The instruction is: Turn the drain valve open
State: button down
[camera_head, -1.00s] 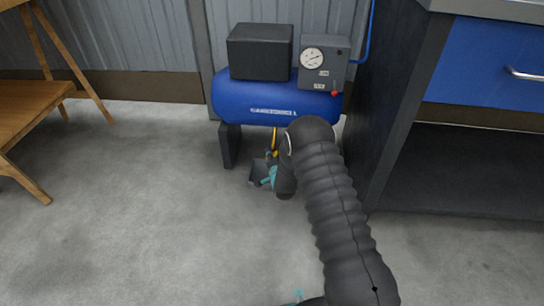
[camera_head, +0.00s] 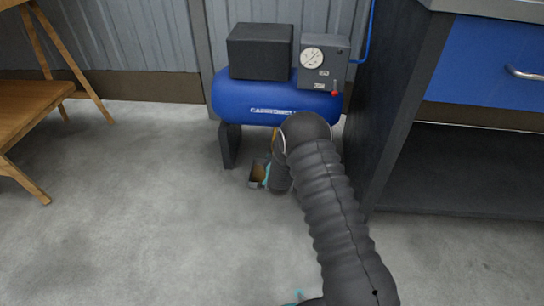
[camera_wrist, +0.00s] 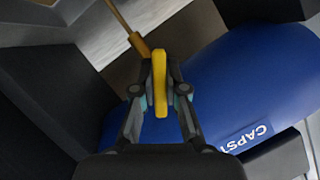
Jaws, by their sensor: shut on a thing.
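The drain valve shows in the wrist view as a brass body (camera_wrist: 139,44) with a yellow lever (camera_wrist: 160,85), under the blue compressor tank (camera_wrist: 225,75). My gripper (camera_wrist: 160,75) is shut on the yellow lever, one finger on each side. A thin brown line (camera_wrist: 118,18) runs from the end of the brass body; I cannot tell whether it is a pipe or a stream. In the head view, my gripper (camera_head: 267,173) is below the tank, mostly hidden by my arm. Only a sliver of yellow (camera_head: 276,132) shows there.
A dark workbench with a blue drawer (camera_head: 480,75) stands right. A wooden stool (camera_head: 40,90) is far left. The left floor is clear.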

dwell(0.3)
jog(key=c, duration=1.2)
grip_release()
jog(key=shift+s, duration=0.1)
jog(key=v, duration=1.2)
